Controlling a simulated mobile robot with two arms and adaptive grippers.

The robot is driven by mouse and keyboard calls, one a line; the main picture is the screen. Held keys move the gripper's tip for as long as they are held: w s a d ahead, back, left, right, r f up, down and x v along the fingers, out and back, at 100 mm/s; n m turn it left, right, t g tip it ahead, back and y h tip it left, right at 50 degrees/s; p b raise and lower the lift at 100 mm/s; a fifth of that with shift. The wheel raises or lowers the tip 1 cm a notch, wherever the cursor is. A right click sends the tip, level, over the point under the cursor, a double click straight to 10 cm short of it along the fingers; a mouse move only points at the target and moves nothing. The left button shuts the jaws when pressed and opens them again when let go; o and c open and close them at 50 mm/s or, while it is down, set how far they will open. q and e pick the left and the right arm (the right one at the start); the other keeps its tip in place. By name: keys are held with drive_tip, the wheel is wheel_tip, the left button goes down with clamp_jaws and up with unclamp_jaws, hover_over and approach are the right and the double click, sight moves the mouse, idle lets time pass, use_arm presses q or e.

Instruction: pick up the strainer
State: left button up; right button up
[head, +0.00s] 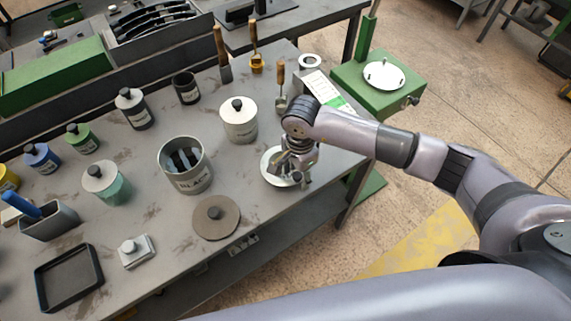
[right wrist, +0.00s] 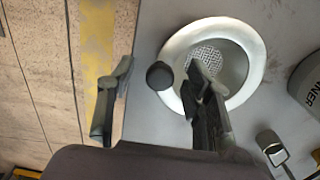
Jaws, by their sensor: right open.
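The strainer (right wrist: 248,75) is a round pale dish with a wide rim and a mesh centre. In the head view the strainer (head: 268,169) lies near the table's right front edge, partly hidden by my right gripper (head: 298,176). In the right wrist view my right gripper (right wrist: 159,74) is open. A dark round knob (right wrist: 160,75), apparently the strainer's handle end, shows between its fingers. One finger overlaps the dish's rim and mesh in this view; I cannot tell whether it touches. My left gripper is not in view.
A lidded white canister (head: 239,122) and an open grey container (head: 186,165) stand left of the strainer. A brown round lid (head: 216,217) lies near the front edge. A box (head: 322,90) and a trowel (head: 281,88) are behind. The floor lies beyond the table's edge.

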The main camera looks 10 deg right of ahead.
drive_tip(key=shift+f, duration=0.45)
drive_tip(key=shift+c, duration=0.2)
drive_tip(key=c, duration=1.1)
drive_tip(key=shift+o, duration=0.2)
